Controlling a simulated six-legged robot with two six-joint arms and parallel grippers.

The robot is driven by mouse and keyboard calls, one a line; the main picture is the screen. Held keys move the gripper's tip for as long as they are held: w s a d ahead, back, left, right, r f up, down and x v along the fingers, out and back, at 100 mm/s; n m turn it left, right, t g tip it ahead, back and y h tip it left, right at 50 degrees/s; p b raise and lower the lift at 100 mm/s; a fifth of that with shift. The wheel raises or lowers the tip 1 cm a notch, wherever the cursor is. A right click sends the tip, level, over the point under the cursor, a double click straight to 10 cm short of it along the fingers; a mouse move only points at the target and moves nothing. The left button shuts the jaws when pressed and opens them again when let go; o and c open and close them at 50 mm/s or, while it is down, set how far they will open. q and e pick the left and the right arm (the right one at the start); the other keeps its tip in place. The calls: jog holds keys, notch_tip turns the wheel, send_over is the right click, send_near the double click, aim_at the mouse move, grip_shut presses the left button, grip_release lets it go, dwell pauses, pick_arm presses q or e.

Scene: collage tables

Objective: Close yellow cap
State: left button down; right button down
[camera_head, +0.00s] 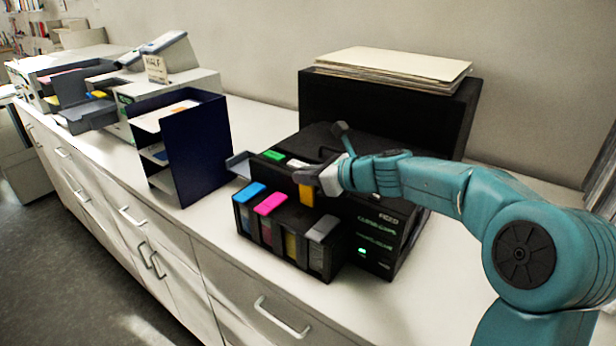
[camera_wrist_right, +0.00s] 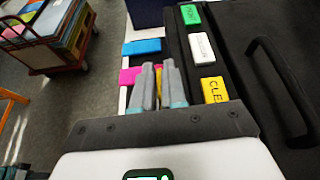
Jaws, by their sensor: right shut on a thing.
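A black ink tank unit (camera_head: 262,240) stands at the front of the black printer (camera_head: 385,225). Its blue cap (camera_head: 249,192) and magenta cap (camera_head: 270,203) lie down flat, as does the grey cap (camera_head: 322,228) at the right end. The yellow cap (camera_head: 306,194) stands raised above its tank, which holds yellow ink. My right gripper (camera_head: 322,180) is at the yellow cap, its fingers shut on it. In the right wrist view the fingers (camera_wrist_right: 159,88) are close together, with a bit of yellow (camera_wrist_right: 158,68) showing between them. My left gripper is not in view.
Green (camera_wrist_right: 190,14), white (camera_wrist_right: 202,47) and yellow (camera_wrist_right: 215,90) labelled buttons line the printer's top beside the gripper. A dark blue paper rack (camera_head: 190,150) stands left of the tanks. Paper (camera_head: 395,63) lies on a black box behind. The counter front (camera_head: 245,262) is clear.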

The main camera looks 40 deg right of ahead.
jog(key=a+b, duration=0.1)
jog(key=f+n+h+b, duration=0.1)
jog(key=b, duration=0.1)
jog(key=a+n+b, duration=0.1)
jog(key=shift+s+a+f+h, duration=0.25)
jog(key=shift+s+a+h, duration=0.05)
jog(key=shift+s+a, duration=0.05)
jog(key=shift+s+a+f+n+t+h+b, duration=0.15)
jog(key=shift+a+n+t+h+b, duration=0.25)
jog(key=shift+a+n+b, duration=0.45)
jog(key=shift+d+b, duration=0.15)
jog(key=shift+b, duration=0.2)
jog(key=shift+s+a+f, duration=0.1)
jog(key=shift+a+f, duration=0.05)
jog(key=shift+a, duration=0.05)
jog(key=c, duration=1.4)
grip_release()
jog(key=shift+o, duration=0.7)
jog(key=shift+w+d, duration=0.1)
jog(key=shift+w, duration=0.1)
jog(key=shift+s+r, duration=0.35)
jog(key=shift+s, duration=0.2)
jog(key=p+v, duration=0.1)
jog(key=v, duration=1.4)
